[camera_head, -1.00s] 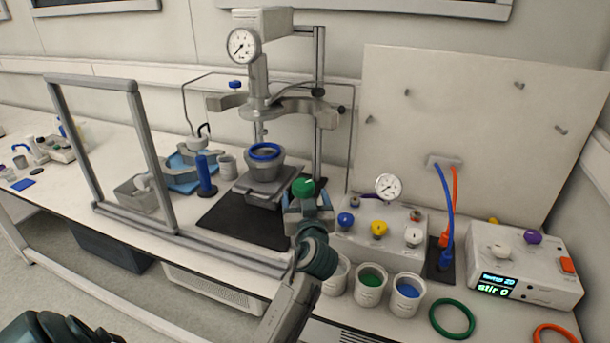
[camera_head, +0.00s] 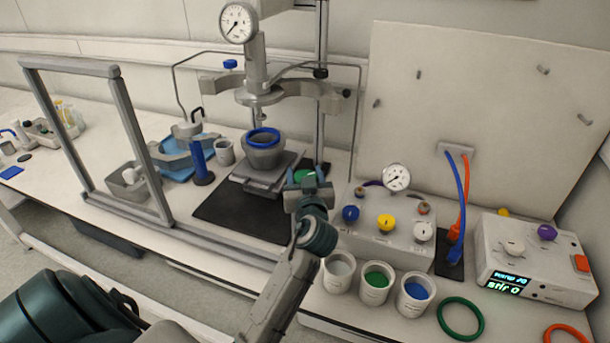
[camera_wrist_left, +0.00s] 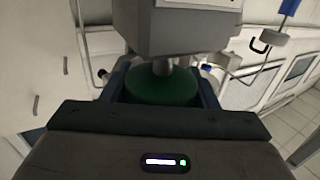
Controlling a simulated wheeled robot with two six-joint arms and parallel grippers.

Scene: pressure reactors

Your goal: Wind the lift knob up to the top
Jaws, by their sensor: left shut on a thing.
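The green lift knob (camera_head: 304,176) sits at the front right of the lift stand (camera_head: 250,181), partly hidden by my left gripper (camera_head: 306,172). My left gripper is shut on it, with one finger on each side. In the left wrist view the green knob (camera_wrist_left: 160,88) fills the gap between the fingers, with a metal shaft at its middle. A grey vessel (camera_head: 264,157) with a blue ring (camera_head: 263,137) stands on the lift, apart from and below the reactor head (camera_head: 262,95). My right gripper is not in view.
A control box (camera_head: 385,228) with knobs and a gauge stands right of the gripper. Several cups, one a blue-filled cup (camera_head: 414,296), stand in front of it. A grey frame (camera_head: 135,145) stands at the left. A stirrer unit (camera_head: 535,258) stands at the right.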

